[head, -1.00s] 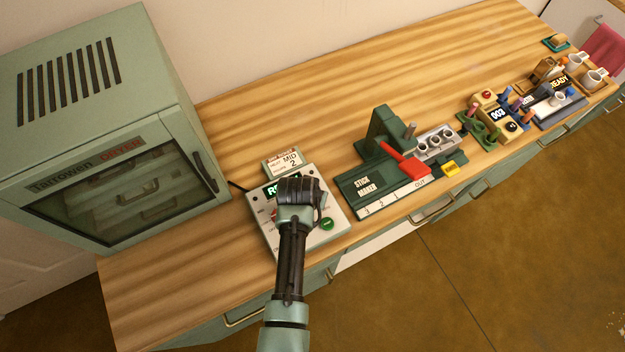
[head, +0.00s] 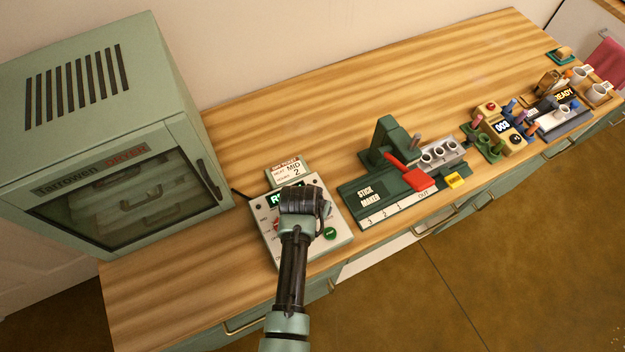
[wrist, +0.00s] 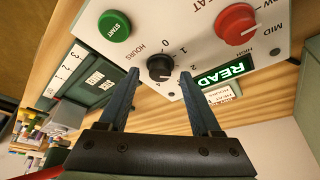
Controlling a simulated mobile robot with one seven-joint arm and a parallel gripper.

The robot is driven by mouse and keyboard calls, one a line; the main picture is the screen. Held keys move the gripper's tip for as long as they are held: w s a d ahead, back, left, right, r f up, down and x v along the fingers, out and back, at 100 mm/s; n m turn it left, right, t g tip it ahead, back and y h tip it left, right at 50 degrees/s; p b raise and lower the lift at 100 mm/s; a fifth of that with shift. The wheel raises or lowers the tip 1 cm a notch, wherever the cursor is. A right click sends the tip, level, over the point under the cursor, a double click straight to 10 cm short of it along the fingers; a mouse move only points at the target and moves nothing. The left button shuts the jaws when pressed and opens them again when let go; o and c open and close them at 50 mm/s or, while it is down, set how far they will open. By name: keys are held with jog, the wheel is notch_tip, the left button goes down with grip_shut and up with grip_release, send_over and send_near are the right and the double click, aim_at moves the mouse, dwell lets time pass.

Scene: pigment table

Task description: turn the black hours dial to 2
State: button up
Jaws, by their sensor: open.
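The black hours dial (wrist: 160,68) is on the white control panel (wrist: 200,40) in the wrist view, with numbers around it. The exact setting of its pointer is hard to read. My gripper (wrist: 158,75) is open, with one finger on each side of the dial and visible gaps to it. In the head view my gripper (head: 302,205) is over the panel (head: 340,240) and hides the dial. The red heat knob (wrist: 236,22) and the green start button (wrist: 114,26) are on the same panel. A green display (wrist: 222,70) reads "READ", its end cut off.
A card (head: 287,168) reading MID and 2 stands behind the panel. The green dryer cabinet (head: 110,130) is to the left. The stick maker (head: 375,195) with a red lever is close on the right. Bare wooden table (head: 280,110) lies behind.

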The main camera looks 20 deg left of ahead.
jog(key=v, duration=1.2)
jog(key=shift+r+b, duration=0.3)
jog(key=shift+b, duration=0.15)
